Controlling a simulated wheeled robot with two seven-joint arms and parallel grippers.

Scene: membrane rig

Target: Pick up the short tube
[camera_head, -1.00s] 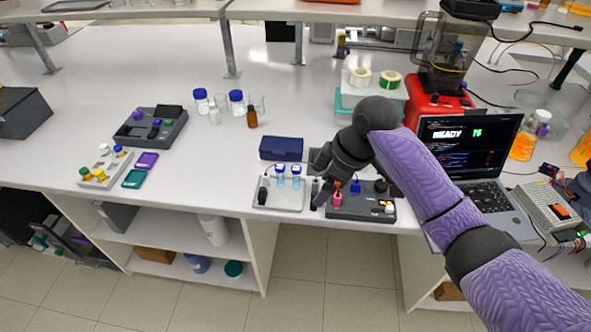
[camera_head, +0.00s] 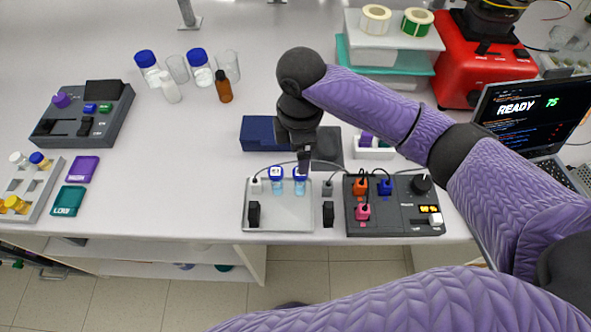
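A thin grey tube arcs from a small fitting (camera_head: 256,185) on the left of the pale rig tray (camera_head: 275,222), behind two blue-capped vials, toward the dark control box. Which piece is the short tube, I cannot tell for sure. The vials (camera_head: 276,184) and (camera_head: 300,184) stand upright on the tray. My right gripper (camera_head: 304,165) points down just over the right-hand vial and the tube's arc. Its dark fingers are seen nearly edge-on and hide part of the tube; I cannot tell whether they touch it. My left gripper is not in view.
The control box (camera_head: 392,222) with orange, blue and pink plugs sits right of the tray, near the bench's front edge. A navy box (camera_head: 262,132) stands behind. Glassware and a brown bottle (camera_head: 224,90) are back left. A laptop (camera_head: 525,110) is at right.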

